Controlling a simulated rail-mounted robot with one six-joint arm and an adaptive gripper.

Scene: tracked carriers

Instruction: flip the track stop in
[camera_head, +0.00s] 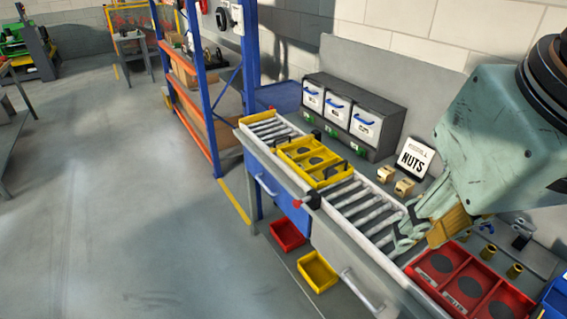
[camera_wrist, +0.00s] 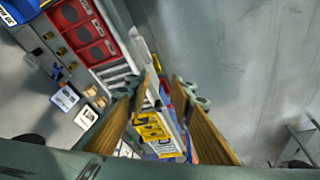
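A small red-and-black fitting (camera_head: 306,201) sits on the front edge of the roller track (camera_head: 352,202), beside the yellow carrier; it looks like the track stop. I cannot tell clearly whether it is flipped in or out. The yellow carrier (camera_head: 311,161) rests on the rollers and also shows in the wrist view (camera_wrist: 152,128). My gripper (camera_head: 407,232) is above the track, right of the fitting and apart from it. In the wrist view its fingers (camera_wrist: 162,88) are spread with nothing between them. The stop is not clear in the wrist view.
A red carrier (camera_head: 463,283) stands at the track's near right end. Behind the track are a grey cabinet with white drawers (camera_head: 337,110), small boxes (camera_head: 404,187) and a NUTS sign (camera_head: 414,158). Red (camera_head: 287,235) and yellow (camera_head: 318,272) bins stand below. The floor at left is clear.

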